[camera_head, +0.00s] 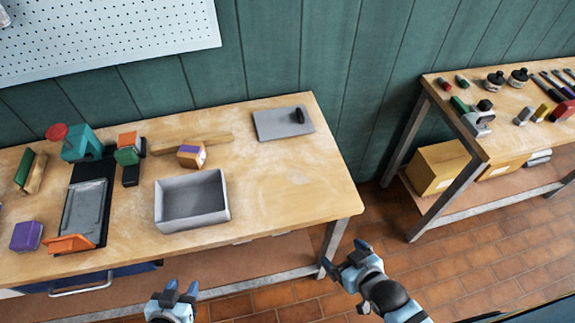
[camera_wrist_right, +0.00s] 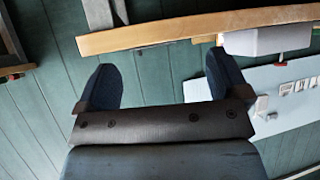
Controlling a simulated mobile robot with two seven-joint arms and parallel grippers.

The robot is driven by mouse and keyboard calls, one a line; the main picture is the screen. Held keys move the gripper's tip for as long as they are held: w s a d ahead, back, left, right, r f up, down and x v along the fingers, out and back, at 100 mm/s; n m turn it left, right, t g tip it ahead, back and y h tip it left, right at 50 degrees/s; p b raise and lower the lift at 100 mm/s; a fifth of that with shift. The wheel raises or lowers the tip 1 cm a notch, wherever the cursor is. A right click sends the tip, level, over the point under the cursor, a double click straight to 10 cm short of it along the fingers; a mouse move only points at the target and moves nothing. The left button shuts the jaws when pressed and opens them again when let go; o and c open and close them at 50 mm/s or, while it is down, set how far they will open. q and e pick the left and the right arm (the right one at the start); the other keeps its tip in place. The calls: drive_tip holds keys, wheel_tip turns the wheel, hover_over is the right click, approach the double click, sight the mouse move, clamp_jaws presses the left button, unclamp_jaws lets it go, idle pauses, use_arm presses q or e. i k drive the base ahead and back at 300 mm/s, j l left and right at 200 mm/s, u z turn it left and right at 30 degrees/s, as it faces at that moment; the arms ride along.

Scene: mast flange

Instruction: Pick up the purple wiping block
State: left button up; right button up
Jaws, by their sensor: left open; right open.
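A purple block (camera_head: 27,236) sits on the workbench at the far left, left of the grey-topped black fixture. A second, smaller block (camera_head: 191,154) with a purple top patch and orange-brown sides sits behind the grey bin. My left gripper (camera_head: 182,288) is open and empty at the bottom, in front of the bench edge, well right of the purple block. My right gripper (camera_head: 345,256) is open and empty beyond the bench's right front corner, far from both blocks. In the right wrist view its two dark fingers (camera_wrist_right: 158,82) are spread with nothing between them.
An empty grey bin (camera_head: 222,218) stands mid-bench. A teal clamp-like tool (camera_head: 82,143) and an orange wedge (camera_head: 70,244) are by the fixture. A grey plate (camera_head: 270,125) with a dark item lies at the back right. The bench's right front is clear. A second bench (camera_head: 510,140) holds tools.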

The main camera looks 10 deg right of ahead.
sight(26, 237)
drive_tip(key=u, duration=1.7)
drive_tip(key=i+j+z, duration=0.1)
drive_tip(key=j, duration=0.1)
